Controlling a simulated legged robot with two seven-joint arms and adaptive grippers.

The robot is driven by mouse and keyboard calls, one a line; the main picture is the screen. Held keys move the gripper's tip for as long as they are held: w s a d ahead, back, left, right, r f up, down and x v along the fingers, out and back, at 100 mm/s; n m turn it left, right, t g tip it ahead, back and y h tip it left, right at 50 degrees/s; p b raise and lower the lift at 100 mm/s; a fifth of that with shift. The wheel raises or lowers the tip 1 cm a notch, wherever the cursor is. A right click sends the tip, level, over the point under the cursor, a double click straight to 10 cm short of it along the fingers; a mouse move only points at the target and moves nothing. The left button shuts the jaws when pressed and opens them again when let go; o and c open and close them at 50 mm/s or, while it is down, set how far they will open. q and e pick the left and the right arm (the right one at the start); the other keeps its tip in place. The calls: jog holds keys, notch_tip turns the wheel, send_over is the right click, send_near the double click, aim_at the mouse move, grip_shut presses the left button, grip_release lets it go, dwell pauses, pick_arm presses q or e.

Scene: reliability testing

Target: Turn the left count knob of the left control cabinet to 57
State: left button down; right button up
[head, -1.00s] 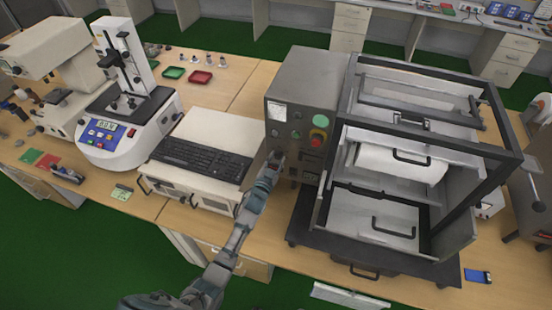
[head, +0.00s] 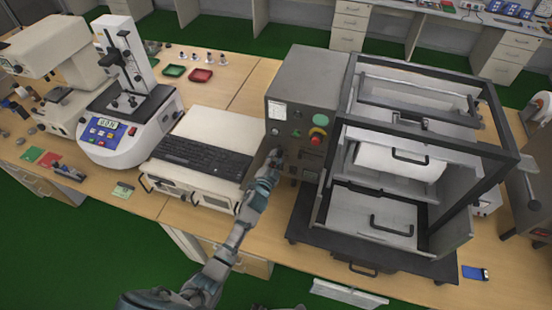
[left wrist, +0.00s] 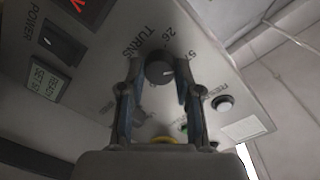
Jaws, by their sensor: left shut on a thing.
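The grey control cabinet (head: 306,78) stands at the middle of the bench, with its panel facing me. In the left wrist view, a round dark knob (left wrist: 160,69) sits on the panel by the printed word TURNS and the numbers 26 and 57. My left gripper (head: 275,157) is at the lower left of this panel. It also shows in the left wrist view (left wrist: 156,80), its two fingers shut on the knob's sides. In the head view the gripper hides the knob. My right gripper is not in view.
A red emergency button (head: 317,136) and a green button (head: 320,120) are right of the gripper. A keyboard (head: 201,157) lies on a beige case to the left. A dark-framed drawer rig (head: 437,72) stands to the right. A power switch (left wrist: 62,43) is near the knob.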

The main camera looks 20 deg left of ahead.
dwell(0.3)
pick_arm(q)
jog(key=c, duration=0.8)
grip_release()
jog(key=shift+d, duration=0.1)
jog(key=s, duration=1.1)
jog(key=shift+s+a+r, duration=0.15)
jog(key=shift+s+a, duration=0.25)
